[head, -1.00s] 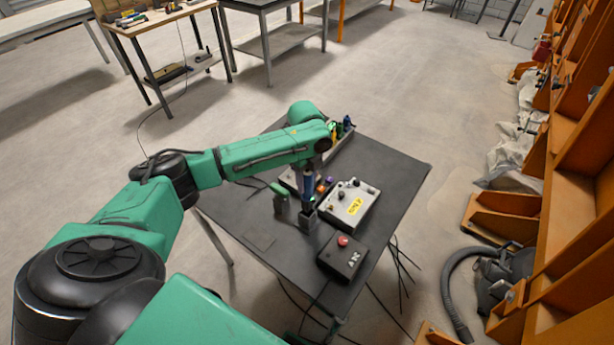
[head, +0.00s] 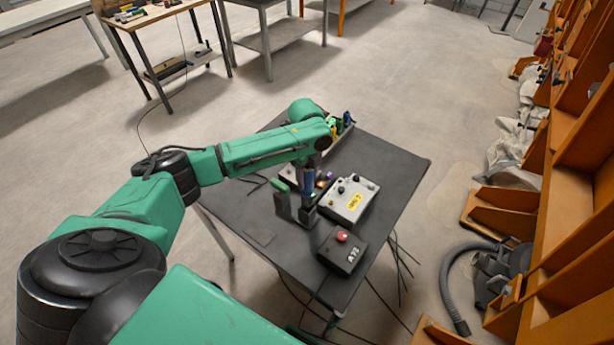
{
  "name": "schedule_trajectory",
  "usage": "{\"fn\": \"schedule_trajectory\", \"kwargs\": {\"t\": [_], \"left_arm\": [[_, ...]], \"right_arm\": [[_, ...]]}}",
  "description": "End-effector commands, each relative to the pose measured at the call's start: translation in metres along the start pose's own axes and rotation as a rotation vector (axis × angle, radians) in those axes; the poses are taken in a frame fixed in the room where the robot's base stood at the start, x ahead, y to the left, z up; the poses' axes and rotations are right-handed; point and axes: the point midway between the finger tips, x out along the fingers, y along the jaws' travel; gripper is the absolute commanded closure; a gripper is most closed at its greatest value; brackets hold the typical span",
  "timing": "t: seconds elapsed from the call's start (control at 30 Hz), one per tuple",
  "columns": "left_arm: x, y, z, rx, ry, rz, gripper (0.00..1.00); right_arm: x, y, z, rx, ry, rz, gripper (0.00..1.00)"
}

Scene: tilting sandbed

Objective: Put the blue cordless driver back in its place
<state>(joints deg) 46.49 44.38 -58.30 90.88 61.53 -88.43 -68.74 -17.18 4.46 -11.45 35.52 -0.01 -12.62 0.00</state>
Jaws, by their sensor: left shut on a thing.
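My left gripper (head: 308,172) is over the middle of the dark table, at the end of the green arm. It is shut on the blue cordless driver (head: 308,183), which is roughly upright below the wrist. The driver's lower end is at a small dark block (head: 307,215) on the table; I cannot tell whether it sits in it or just above. The fingers are small and partly hidden by the wrist. A green-topped grey piece (head: 282,187) stands close to the left of the driver. My right gripper is not in view.
A light grey box with knobs and a yellow label (head: 347,200) lies right of the driver. A dark box with a red button (head: 341,254) is nearer. Small coloured items (head: 347,120) stand at the table's back. The table's right part (head: 398,180) is clear.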

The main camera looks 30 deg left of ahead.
Motion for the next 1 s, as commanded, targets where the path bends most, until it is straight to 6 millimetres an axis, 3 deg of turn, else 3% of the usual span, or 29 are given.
{"fn": "schedule_trajectory", "kwargs": {"t": [1.0], "left_arm": [[0.017, -0.001, 0.0, 0.0, 0.0, -0.003, 1.0]], "right_arm": [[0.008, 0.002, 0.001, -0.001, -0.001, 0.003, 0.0]]}}
